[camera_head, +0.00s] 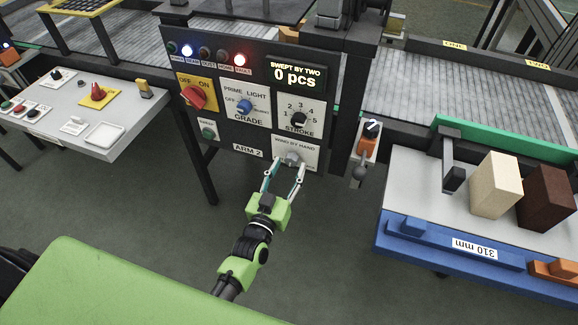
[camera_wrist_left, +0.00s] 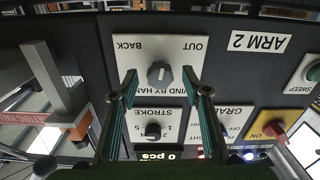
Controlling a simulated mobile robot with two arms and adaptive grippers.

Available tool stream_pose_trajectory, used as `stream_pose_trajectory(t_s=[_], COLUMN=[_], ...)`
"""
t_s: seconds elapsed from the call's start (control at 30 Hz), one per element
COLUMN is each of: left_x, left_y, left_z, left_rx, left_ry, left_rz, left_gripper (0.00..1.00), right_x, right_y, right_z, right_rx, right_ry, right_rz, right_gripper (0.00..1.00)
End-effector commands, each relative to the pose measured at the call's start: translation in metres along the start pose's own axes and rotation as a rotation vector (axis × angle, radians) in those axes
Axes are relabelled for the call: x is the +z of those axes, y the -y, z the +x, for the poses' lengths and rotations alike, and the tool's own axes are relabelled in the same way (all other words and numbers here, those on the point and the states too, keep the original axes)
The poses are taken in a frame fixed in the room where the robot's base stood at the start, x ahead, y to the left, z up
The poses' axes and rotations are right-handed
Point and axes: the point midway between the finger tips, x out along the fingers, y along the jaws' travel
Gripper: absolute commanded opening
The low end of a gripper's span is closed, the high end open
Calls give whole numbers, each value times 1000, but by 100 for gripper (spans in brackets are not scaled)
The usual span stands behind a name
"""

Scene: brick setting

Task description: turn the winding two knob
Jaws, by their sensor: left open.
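The winding knob is a small grey knob (camera_head: 293,157) on a white plate (camera_head: 309,152) marked "BY HAND", at the bottom right of the dark ARM 2 panel. In the left wrist view the knob (camera_wrist_left: 159,74) shows upside down, with the words OUT and BACK at its sides. My left gripper (camera_head: 286,169) is open at the plate. In the left wrist view its two fingers (camera_wrist_left: 160,88) stand on either side of the knob, with a gap on both sides. I cannot tell how far the tips are from the plate. My right gripper is not in view.
Above the plate are the STROKE knob (camera_head: 298,116) and the blue GRADE knob (camera_head: 244,106). A red switch (camera_head: 194,97) and a green SWEEP button (camera_head: 208,133) are to the left.

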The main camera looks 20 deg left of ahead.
Motion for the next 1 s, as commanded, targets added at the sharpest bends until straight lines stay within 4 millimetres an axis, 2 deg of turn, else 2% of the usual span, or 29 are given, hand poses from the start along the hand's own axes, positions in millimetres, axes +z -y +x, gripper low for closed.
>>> stream_pose_trajectory(t_s=[0.13, 0.4, 0.43, 0.57, 0.6, 1.0], left_x=[0, 0, 0, 0, 0, -1], left_y=[0, 0, 0, 0, 0, 0], left_z=[10, 11, 11, 11, 11, 11], left_rx=[0, 0, 0, 0, 0, 0], left_ry=[0, 0, 0, 0, 0, 1], left_rz=[0, 0, 0, 0, 0, 58], left_gripper=[43, 43, 41, 7, 5, 5], right_x=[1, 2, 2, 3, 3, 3], right_y=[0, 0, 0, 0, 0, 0], right_z=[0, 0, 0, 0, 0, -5], right_rx=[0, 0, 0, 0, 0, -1], right_ry=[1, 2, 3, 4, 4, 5], right_rz=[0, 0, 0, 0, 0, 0], right_gripper=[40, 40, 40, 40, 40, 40])
